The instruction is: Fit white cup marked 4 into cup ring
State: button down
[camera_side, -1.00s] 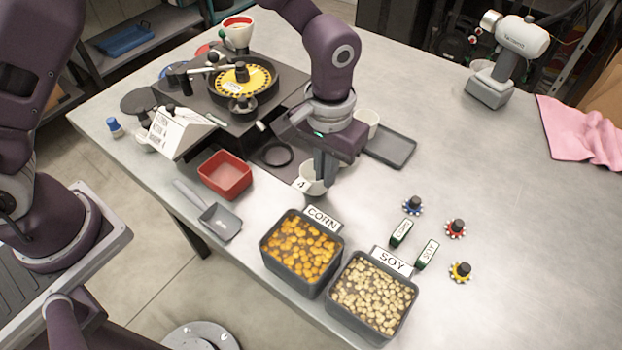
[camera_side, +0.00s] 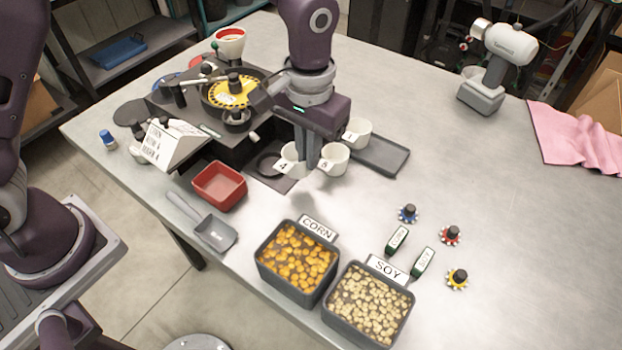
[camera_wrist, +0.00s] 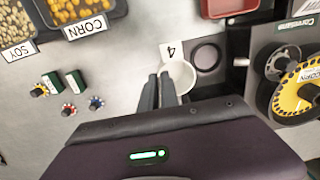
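The white cup marked 4 (camera_side: 289,161) is held at its right wall by my gripper (camera_side: 308,164). In the wrist view the fingers (camera_wrist: 158,92) are close together at the rim of the cup (camera_wrist: 183,76), its 4 label facing away from my wrist. The cup ring (camera_side: 266,166) is a dark, empty round ring on a black plate, just left of the cup.
A white cup marked 8 (camera_side: 334,160) stands close right of my fingers, another white cup (camera_side: 358,131) behind it by a grey tray (camera_side: 382,158). The seed meter (camera_side: 232,92) is behind the ring, a red bin (camera_side: 219,187) front left. Corn (camera_side: 298,262) and soy (camera_side: 367,303) bins stand in front.

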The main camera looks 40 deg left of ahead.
jog(key=w+a+r, duration=0.1)
jog(key=a+r, duration=0.2)
jog(key=a, duration=0.4)
jog(key=shift+y, duration=0.3)
jog(key=shift+f, duration=2.85)
jog(key=shift+f, duration=0.3)
jog(key=shift+f, duration=0.4)
jog(key=shift+f, duration=0.4)
jog(key=c, duration=1.3)
grip_release()
